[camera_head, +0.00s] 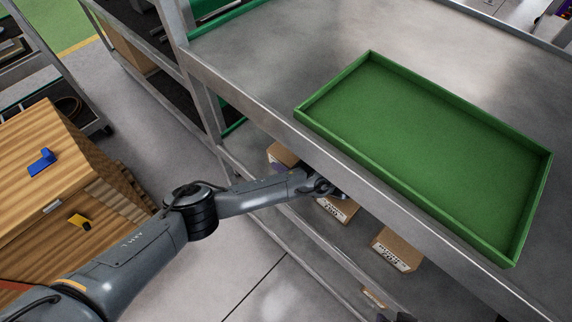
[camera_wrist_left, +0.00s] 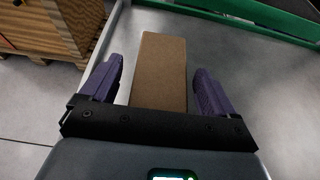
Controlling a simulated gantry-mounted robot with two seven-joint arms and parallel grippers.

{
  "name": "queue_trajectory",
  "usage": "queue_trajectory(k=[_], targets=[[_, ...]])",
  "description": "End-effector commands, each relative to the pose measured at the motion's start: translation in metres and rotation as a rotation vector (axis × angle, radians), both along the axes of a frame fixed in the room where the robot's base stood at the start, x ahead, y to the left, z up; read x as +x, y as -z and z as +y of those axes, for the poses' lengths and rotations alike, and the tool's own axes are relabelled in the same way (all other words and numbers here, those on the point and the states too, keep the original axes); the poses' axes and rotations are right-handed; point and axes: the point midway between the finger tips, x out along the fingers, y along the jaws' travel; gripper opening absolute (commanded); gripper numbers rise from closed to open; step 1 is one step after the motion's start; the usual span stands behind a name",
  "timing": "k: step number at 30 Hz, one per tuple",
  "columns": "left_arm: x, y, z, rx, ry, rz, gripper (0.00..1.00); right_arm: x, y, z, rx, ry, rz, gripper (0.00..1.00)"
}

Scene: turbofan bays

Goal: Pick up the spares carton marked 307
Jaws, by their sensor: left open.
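In the left wrist view, a plain brown carton (camera_wrist_left: 160,75) lies between the two purple fingers of my left gripper (camera_wrist_left: 159,72). The fingers are open, with a gap showing on each side of the carton. No marking is readable on its visible faces. In the head view, my left wrist (camera_head: 322,186) reaches the edge of the lower shelf, below the tabletop, and its fingers are not clear. Cartons there include one behind the wrist (camera_head: 284,155), one beside it (camera_head: 338,209) and one further right (camera_head: 397,250). Labels show, but 307 cannot be read. My right gripper is not identifiable.
A green tray (camera_head: 372,61) lies empty on the metal tabletop above the cartons. The tabletop's front edge (camera_head: 258,108) overhangs the lower shelf. A wooden crate (camera_head: 70,185) with blue and yellow pieces stands at the left. Open floor (camera_head: 245,255) lies between.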

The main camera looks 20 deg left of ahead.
Motion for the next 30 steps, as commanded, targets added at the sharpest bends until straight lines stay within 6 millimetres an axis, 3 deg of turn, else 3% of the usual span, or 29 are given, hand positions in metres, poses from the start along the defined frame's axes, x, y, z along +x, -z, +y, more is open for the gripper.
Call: queue_trajectory(k=[10,24,30], targets=[[0.002,0.0013,0.005,0.0,0.001,0.0,0.89,0.0001,0.0042,0.0,0.0,0.0,0.0,0.43],[0.0018,0.0016,0.0049,0.0,0.001,0.0,0.2,0.0001,0.0041,-0.0013,-0.005,-0.004,-0.001,0.43],[0.002,0.0009,0.0047,0.0,0.001,0.0,0.19,0.0001,0.0039,-0.0015,-0.007,-0.004,-0.001,0.43]])
